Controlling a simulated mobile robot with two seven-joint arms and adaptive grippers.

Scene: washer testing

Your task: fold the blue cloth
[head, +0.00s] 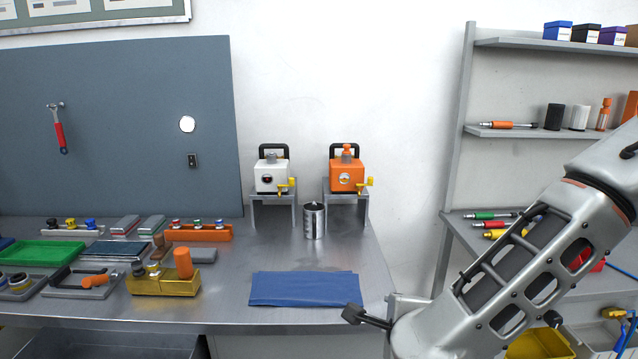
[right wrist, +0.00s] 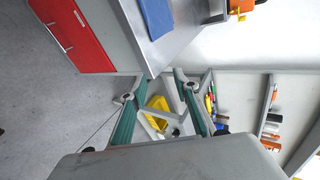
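The blue cloth (head: 305,289) lies flat as a rough rectangle near the front edge of the metal workbench (head: 235,285). I cannot tell how many layers it has. Part of it also shows at the top of the right wrist view (right wrist: 157,16). My right arm comes in from the right in the head view, its end just right of the cloth and apart from it. My right gripper (right wrist: 159,80) has its two teal fingers spread, with nothing between them. My left gripper is not in view.
A metal cup (head: 314,222) stands behind the cloth, below a white device (head: 271,176) and an orange device (head: 347,175) on stands. A brass block (head: 163,283) and trays fill the bench's left. A shelf rack (head: 456,130) stands right, with a yellow bin (right wrist: 158,110) low down.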

